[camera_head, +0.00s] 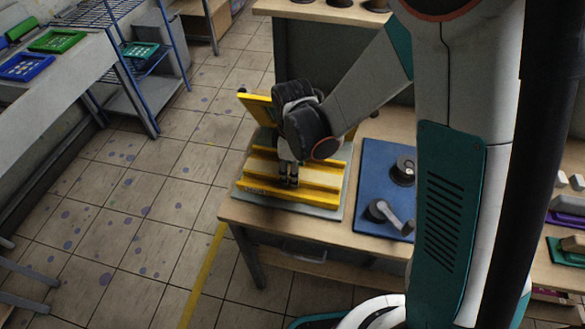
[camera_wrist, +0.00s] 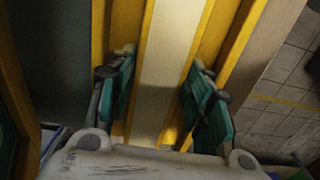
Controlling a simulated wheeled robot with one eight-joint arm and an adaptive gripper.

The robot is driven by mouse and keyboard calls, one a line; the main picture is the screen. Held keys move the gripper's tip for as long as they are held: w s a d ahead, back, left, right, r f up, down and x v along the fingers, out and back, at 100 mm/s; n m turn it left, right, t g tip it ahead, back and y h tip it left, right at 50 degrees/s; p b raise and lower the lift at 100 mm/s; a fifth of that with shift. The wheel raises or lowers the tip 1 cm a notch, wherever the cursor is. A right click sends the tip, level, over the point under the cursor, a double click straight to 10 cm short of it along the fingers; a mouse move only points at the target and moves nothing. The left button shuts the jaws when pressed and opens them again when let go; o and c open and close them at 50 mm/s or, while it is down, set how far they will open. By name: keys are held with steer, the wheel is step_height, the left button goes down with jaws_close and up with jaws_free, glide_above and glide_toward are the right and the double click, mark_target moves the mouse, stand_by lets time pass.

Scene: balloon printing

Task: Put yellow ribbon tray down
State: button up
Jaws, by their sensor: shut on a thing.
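The yellow ribbon tray (camera_head: 318,194) has yellow ridges and pale bands between them. It lies over a grey plate (camera_head: 336,212) at the left end of the wooden table; I cannot tell whether it fully rests there. My gripper (camera_head: 289,180) points down at its middle and is shut on it. In the wrist view, the teal fingers of my gripper (camera_wrist: 161,92) stand on both sides of a pale band of the tray (camera_wrist: 168,50). The exact contact at the fingertips is hard to see.
An upright yellow panel (camera_head: 256,107) stands behind the tray. A blue plate (camera_head: 376,165) with a grey handled part (camera_head: 388,215) is to the right on the table (camera_head: 240,211). A blue wire rack (camera_head: 158,70) stands at the left. Tiled floor lies free between.

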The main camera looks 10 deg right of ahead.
steer(key=shift+f, duration=0.15)
steer(key=o, duration=1.4)
steer(key=shift+c, duration=0.2)
steer(key=shift+r, duration=3.75)
